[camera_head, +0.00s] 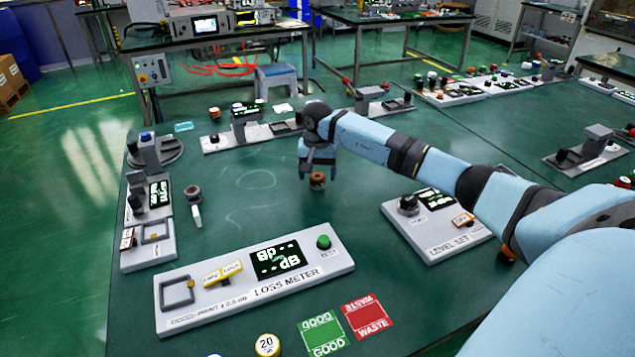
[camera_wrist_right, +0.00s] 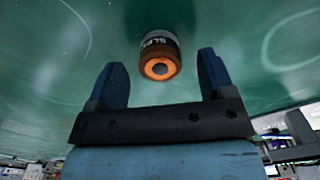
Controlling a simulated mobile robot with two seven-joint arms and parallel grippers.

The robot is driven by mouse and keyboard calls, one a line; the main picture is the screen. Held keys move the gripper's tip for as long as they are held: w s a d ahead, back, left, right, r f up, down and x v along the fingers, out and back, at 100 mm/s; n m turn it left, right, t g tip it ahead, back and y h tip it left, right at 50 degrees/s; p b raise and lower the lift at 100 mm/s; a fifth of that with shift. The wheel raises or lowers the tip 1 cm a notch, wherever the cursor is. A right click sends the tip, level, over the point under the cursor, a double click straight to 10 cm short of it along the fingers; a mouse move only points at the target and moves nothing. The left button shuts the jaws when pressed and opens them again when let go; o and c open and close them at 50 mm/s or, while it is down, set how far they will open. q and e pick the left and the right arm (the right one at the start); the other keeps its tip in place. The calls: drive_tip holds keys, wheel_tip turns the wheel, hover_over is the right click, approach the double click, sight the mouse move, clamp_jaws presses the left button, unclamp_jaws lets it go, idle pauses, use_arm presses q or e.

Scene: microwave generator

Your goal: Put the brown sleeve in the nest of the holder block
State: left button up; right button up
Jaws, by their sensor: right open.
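The brown sleeve (camera_head: 317,181) stands on the green table, near its middle. In the right wrist view the sleeve (camera_wrist_right: 159,58) shows an orange end with a grey centre and a partly readable white label. My right gripper (camera_head: 318,170) is right above the sleeve, pointing down. Its fingers (camera_wrist_right: 162,82) are open, one on each side of the sleeve's line, with clear gaps; the sleeve lies just beyond the fingertips. I cannot tell for certain which of the grey blocks is the holder block. My left gripper is not in view.
A loss meter (camera_head: 340,262) lies in front, with green GOOD (camera_head: 323,336) and red WASTE (camera_head: 368,316) mats near it. A level set unit (camera_head: 440,245) is under my right forearm's side. A small dark part (camera_head: 193,194) stands left. The table around the sleeve is clear.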

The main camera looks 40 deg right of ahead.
drive_tip(key=shift+f, duration=0.8)
drive_tip(key=shift+r, duration=0.1)
drive_tip(key=c, duration=1.1)
drive_tip(key=shift+r, duration=0.15)
